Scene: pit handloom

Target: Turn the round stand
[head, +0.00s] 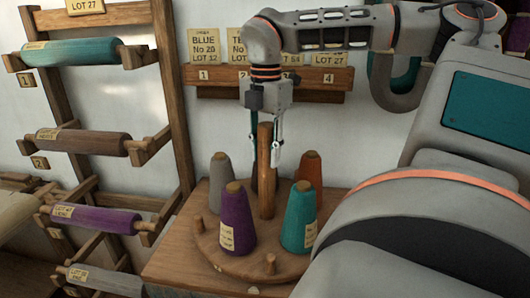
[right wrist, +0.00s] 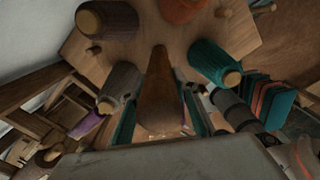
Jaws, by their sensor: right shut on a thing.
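The round stand (head: 240,268) is a wooden disc with an upright wooden post (head: 267,190) at its middle. Around the post stand a grey cone (head: 220,170), a purple cone (head: 235,212), a teal cone (head: 300,212) and an orange cone (head: 312,168). A dark cone is mostly hidden behind the post. My right gripper (head: 267,145) comes from above, shut on the post near its top. In the right wrist view the post (right wrist: 158,85) stands between the two fingers. My left gripper is not in view.
The stand rests on a wooden table (head: 165,262). Short bare pegs (head: 270,262) rise from the disc. At the left a wooden rack holds several yarn rolls (head: 85,140). Behind, a wall rail (head: 215,78) carries numbered lot cards.

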